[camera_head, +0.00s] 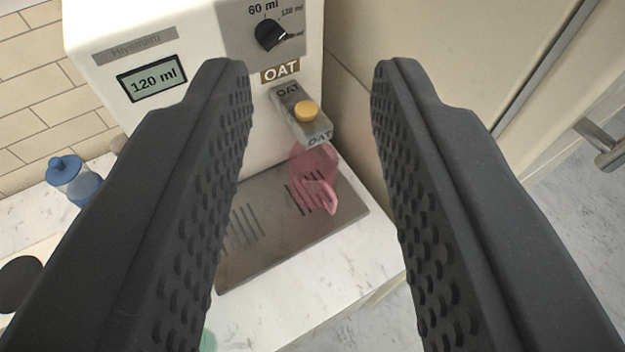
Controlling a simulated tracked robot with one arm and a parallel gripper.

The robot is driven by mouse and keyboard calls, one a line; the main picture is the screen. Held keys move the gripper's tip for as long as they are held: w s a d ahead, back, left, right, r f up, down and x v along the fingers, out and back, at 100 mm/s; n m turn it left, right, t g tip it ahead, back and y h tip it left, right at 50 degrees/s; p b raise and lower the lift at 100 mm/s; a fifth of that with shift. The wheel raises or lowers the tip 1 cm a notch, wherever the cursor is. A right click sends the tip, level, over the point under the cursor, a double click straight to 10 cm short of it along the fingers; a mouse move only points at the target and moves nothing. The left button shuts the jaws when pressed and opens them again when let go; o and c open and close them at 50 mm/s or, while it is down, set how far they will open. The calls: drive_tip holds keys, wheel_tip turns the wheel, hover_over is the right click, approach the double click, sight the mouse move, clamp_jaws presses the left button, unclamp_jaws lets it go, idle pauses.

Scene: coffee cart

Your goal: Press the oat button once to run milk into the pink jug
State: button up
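The white milk machine (200,100) stands ahead. Its display (153,82) reads 120 ml. A black dial (270,36) sits at its top right, with 60 ml and 120 ml marks around it. The yellow oat button (306,111) is on a grey block labelled OAT, low on the machine's right side. The translucent pink jug (313,178) stands below that block on the metal drip tray (262,238), to the tray's right. My gripper (311,75) is open and empty. Its fingers frame the button and jug from nearer the camera, touching neither. The left finger hides part of the machine's front.
A clear bottle with a blue lid (72,180) stands on the marble counter at the left. A dark round thing (20,284) lies at the far left. A cream panel (420,60) rises close to the machine's right. A metal handle (603,147) is at the right edge.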

clamp_jaws()
idle(1.7)
